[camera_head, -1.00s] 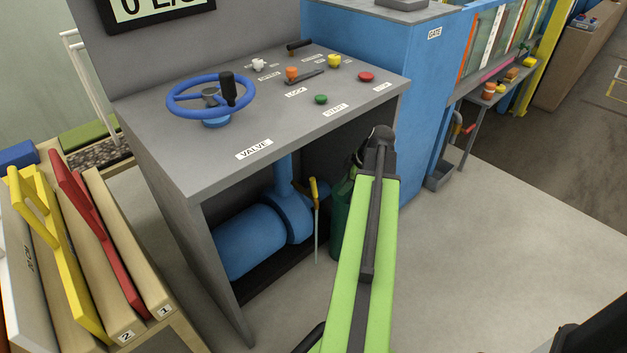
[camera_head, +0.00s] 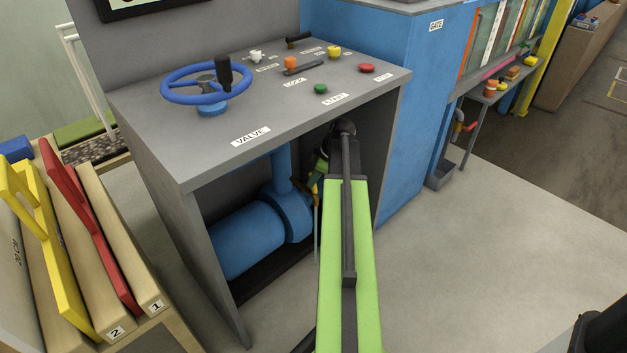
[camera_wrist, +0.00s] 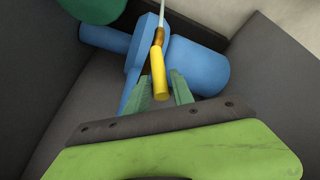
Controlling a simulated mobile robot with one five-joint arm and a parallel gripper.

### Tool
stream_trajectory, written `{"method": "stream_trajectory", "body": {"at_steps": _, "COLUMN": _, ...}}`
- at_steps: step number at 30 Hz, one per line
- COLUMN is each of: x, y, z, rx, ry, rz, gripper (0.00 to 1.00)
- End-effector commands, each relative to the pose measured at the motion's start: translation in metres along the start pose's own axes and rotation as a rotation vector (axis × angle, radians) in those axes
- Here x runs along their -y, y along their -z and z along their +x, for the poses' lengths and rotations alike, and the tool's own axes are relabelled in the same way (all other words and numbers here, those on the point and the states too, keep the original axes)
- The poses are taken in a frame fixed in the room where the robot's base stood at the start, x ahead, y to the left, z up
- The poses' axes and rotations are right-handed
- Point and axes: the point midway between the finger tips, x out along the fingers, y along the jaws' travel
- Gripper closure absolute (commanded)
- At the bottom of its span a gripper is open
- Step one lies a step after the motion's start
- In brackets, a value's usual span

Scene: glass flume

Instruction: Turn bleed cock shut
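The bleed cock has a yellow handle (camera_wrist: 159,78) on a brass-coloured stem, on the blue pump (camera_wrist: 205,66) under the console. In the head view the pump (camera_head: 247,238) shows well, but the cock (camera_head: 314,188) is mostly hidden by my arm. My gripper (camera_wrist: 161,88) is open, with one green finger on each side of the yellow handle in the wrist view. I see gaps between the handle and the fingers. I cannot tell whether the fingertips reach its depth. In the head view my gripper (camera_head: 321,168) is inside the console's opening.
The console top (camera_head: 222,135) lies above the opening, with a blue handwheel (camera_head: 206,84) and several buttons. A thin pale rod (camera_wrist: 162,12) runs from the cock. A dark green rounded thing (camera_wrist: 90,9) is at the wrist view's top left. Open floor (camera_head: 470,260) lies right.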

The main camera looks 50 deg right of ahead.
Motion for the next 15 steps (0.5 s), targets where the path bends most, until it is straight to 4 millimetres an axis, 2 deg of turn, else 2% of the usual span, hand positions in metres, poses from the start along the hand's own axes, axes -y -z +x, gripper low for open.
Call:
{"method": "stream_trajectory", "body": {"at_steps": 2, "x": -0.0001, "y": 0.0, "z": -0.0005, "rx": 0.0, "ry": 0.0, "rz": 0.0, "gripper": 0.73}}
{"method": "stream_trajectory", "body": {"at_steps": 8, "x": -0.0001, "y": -0.0004, "z": -0.0006, "rx": 0.0, "ry": 0.0, "rz": 0.0, "gripper": 0.99}}
{"method": "stream_trajectory", "body": {"at_steps": 15, "x": -0.0002, "y": -0.0007, "z": -0.0007, "rx": 0.0, "ry": 0.0, "rz": 0.001, "gripper": 1.0}}
